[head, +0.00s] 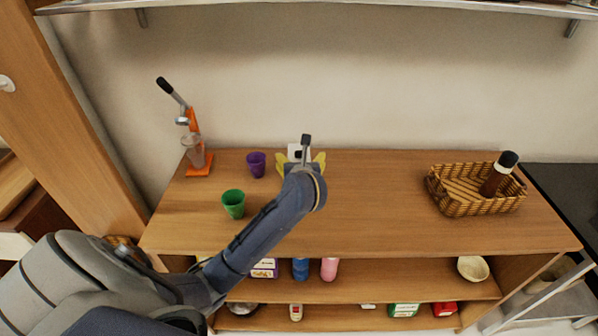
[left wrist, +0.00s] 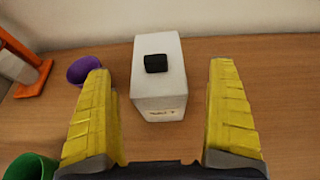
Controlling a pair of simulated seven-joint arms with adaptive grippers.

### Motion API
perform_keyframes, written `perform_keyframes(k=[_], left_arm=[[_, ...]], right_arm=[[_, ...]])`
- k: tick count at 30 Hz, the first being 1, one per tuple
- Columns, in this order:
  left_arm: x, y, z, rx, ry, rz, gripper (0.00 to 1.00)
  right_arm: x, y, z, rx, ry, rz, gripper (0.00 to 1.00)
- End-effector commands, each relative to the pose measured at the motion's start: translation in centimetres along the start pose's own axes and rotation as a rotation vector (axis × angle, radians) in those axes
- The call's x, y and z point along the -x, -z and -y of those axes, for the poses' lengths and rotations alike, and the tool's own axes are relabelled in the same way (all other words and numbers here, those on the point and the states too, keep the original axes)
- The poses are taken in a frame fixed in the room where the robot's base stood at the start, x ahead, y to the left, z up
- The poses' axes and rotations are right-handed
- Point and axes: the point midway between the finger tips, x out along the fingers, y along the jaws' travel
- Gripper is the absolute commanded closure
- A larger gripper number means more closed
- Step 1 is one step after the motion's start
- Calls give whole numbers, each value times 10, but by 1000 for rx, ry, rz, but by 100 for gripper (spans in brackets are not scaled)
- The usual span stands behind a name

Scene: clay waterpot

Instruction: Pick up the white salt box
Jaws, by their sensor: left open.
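The white salt box (left wrist: 159,91) stands upright on the wooden counter in the left wrist view, with a black patch on its top and small dark print low on its front. In the head view only its upper part (head: 295,150) shows, behind my left gripper. My left gripper (left wrist: 162,85) is open, with one yellow finger on each side of the box in the picture. I cannot tell whether the fingertips reach beside the box or hang above it. In the head view the left gripper (head: 301,162) is partly hidden by its own arm. My right gripper is not in view.
A purple cup (head: 256,164) and a green cup (head: 233,204) stand left of the box. An orange juicer (head: 199,165) is farther left. A wicker basket (head: 460,203) with a dark bottle (head: 495,180) is at right. The counter (head: 375,200) between is clear.

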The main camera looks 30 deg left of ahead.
Motion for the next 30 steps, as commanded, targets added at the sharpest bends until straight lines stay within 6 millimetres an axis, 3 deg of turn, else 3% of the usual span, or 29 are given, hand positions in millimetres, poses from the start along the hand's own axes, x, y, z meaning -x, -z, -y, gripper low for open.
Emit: perform_keyframes(k=[9,20,30], left_arm=[[-37,-2,-4,-3,-2,1,9],[-43,-2,-4,0,0,1,9],[-43,-2,-4,0,-1,0,45]], right_arm=[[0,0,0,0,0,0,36],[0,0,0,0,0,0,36],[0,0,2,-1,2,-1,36]])
